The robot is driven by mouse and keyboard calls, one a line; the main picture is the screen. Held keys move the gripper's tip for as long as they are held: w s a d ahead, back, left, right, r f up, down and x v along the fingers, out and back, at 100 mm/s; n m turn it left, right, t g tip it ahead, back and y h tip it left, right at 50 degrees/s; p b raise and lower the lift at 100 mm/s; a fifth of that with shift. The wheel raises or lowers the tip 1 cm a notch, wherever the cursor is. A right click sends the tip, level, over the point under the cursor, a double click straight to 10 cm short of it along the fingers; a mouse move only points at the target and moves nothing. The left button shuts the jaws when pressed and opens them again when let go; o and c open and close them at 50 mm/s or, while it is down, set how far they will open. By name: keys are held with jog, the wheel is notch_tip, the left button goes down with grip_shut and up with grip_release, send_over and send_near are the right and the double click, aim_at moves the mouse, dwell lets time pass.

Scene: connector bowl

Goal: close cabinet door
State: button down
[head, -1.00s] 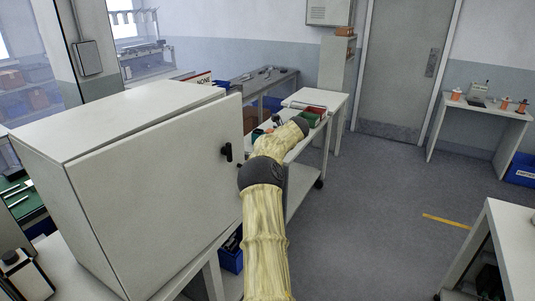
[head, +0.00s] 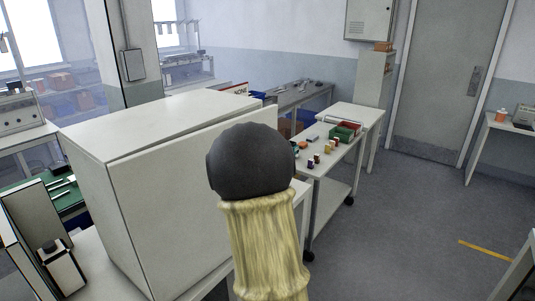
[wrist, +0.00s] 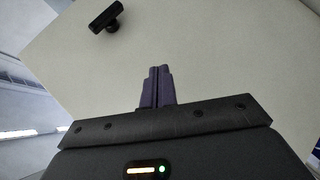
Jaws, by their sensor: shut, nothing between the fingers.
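The white cabinet (head: 160,122) stands at the left in the head view. Its door (head: 165,215) is slightly ajar, with a narrow wedge between the door's top edge and the cabinet body, widest at the right. My dark arm joint and yellow-sleeved arm cover the door's right side, and its handle is hidden there. In the wrist view the pale door panel (wrist: 230,60) fills most of the picture, with the black handle (wrist: 105,17) at the upper left. My gripper (wrist: 157,70) is shut and empty, pointing at the panel below and right of the handle. I cannot tell whether it touches.
A white wheeled table (head: 322,160) with a green bin (head: 345,133) and small coloured items stands behind and right of the cabinet. A dark device (head: 50,262) is at the lower left.

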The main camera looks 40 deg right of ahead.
jog(key=s+a+f+m+g+y, duration=0.2)
jog(key=s+a+f+m+g, duration=0.1)
jog(key=s+a, duration=0.9)
jog(key=s+a+f+m+g+y, duration=0.2)
jog(key=s+a+f+m+g, duration=0.2)
jog(key=s+a, duration=0.9)
notch_tip(320, 180, down, 3)
jog(key=shift+s+a+m+g+y, duration=0.15)
jog(key=shift+a+m+g+y, duration=0.2)
jog(key=shift+a+m, duration=0.2)
jog(key=shift+d, duration=0.1)
